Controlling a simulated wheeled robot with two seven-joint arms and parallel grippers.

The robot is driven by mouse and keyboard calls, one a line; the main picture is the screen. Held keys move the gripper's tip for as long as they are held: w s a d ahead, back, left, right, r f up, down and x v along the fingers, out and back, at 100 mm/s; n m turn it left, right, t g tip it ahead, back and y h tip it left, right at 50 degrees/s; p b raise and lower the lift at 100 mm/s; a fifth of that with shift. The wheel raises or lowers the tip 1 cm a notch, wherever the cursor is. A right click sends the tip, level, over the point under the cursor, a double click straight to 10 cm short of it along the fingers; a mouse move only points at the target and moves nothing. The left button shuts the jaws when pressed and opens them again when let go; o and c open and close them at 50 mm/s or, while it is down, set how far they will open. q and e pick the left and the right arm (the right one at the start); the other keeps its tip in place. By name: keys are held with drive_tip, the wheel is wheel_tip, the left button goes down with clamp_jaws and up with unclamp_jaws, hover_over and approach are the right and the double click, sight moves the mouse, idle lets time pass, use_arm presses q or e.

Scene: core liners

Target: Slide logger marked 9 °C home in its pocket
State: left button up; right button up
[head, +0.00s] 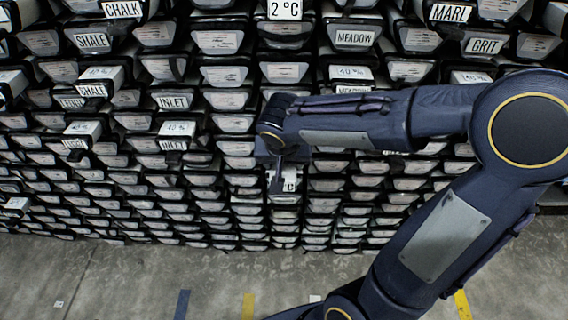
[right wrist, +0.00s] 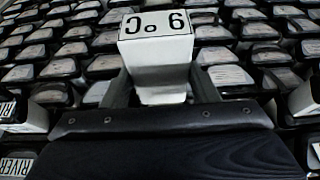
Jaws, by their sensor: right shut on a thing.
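The logger marked 9 °C (right wrist: 156,62) is a white block with a black-lettered label, upside down in the right wrist view. My right gripper (right wrist: 160,92) is shut on it, one finger on each side. In the head view my right gripper (head: 281,178) is at the middle of the wall of liners, and part of the logger's label (head: 290,184) shows beside the fingers. The logger sticks out from the wall's face. The pocket behind it is hidden, so I cannot tell how deep the logger sits. My left gripper is not in view.
Rows of black core liners with pale ends fill the wall. Another logger, marked 2 °C (head: 284,10), is at the top middle. White blocks, such as one by INLET (head: 177,128), stick out to the left. The concrete floor (head: 130,280) in front is mostly clear.

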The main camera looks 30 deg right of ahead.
drive_tip(key=shift+w+d, duration=0.5)
drive_tip(key=shift+w, duration=0.3)
drive_tip(key=shift+w+d, duration=0.5)
drive_tip(key=shift+w, duration=0.3)
drive_tip(key=shift+w+d, duration=0.5)
drive_tip(key=shift+w, duration=0.3)
drive_tip(key=shift+b, duration=0.6)
drive_tip(key=shift+w+d+p, duration=0.2)
drive_tip(key=shift+w+d, duration=0.3)
drive_tip(key=shift+w, duration=0.35)
drive_tip(key=shift+w+d+p, duration=0.2)
drive_tip(key=shift+w+d, duration=0.3)
drive_tip(key=shift+w, duration=0.3)
drive_tip(key=shift+w+d+p, duration=0.2)
drive_tip(key=shift+w+d, duration=0.3)
drive_tip(key=shift+w, duration=0.35)
drive_tip(key=o, duration=1.2)
drive_tip(key=shift+d+r, duration=0.1)
drive_tip(key=shift+d, duration=0.1)
